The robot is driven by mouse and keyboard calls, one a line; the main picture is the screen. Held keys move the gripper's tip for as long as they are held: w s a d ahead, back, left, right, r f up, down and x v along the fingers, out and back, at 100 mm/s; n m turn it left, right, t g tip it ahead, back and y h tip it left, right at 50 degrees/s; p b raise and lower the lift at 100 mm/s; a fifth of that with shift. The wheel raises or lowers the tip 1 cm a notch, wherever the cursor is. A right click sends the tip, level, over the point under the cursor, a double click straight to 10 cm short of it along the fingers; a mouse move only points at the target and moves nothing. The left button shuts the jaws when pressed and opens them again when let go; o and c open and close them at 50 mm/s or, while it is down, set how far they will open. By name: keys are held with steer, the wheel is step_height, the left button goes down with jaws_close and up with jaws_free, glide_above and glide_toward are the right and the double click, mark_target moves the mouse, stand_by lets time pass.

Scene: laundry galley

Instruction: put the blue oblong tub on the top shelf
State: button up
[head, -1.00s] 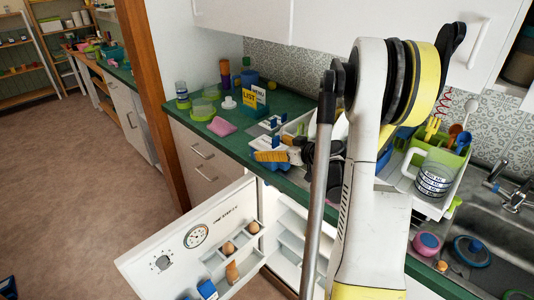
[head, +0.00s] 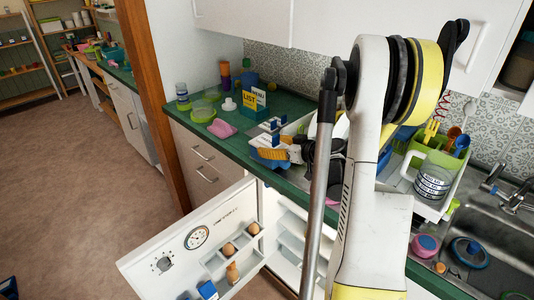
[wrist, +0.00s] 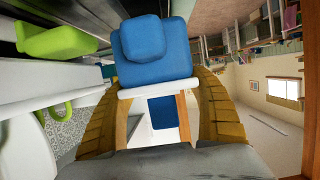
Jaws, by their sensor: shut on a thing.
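The blue oblong tub (wrist: 155,65) fills the space between my yellow ribbed fingers in the wrist view, with a white band along its near edge. My gripper (wrist: 158,105) is shut on it. In the head view my gripper (head: 275,154) is over the green counter, left of my arm, and part of the blue tub (head: 258,161) shows beside the fingers. The rest is hidden by the gripper. An open cabinet with pale inner shelves (head: 290,243) is below the counter; my arm hides part of it, and its top shelf is not clearly seen.
The open white door (head: 190,240), with a dial and eggs in its racks, swings out to the left. The green counter (head: 215,147) holds a yellow menu box (head: 253,101), a pink cloth (head: 220,129) and jars. A dish rack and sink (head: 490,240) are on the right.

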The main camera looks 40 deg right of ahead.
mark_target(277, 138)
steer(key=shift+r+p, duration=1.05)
steer(key=shift+r, duration=0.7)
steer(key=a+r+n+y, duration=0.1)
steer(key=a+r, duration=0.1)
steer(key=a, duration=1.5)
steer(key=a+r+n+y, duration=0.1)
steer(key=a+r, duration=0.2)
steer(key=a, duration=1.4)
steer(key=shift+w+a+g+y, duration=0.2)
steer(key=shift+g+y, duration=0.1)
steer(key=shift+y, duration=0.1)
steer(key=shift+d, duration=0.1)
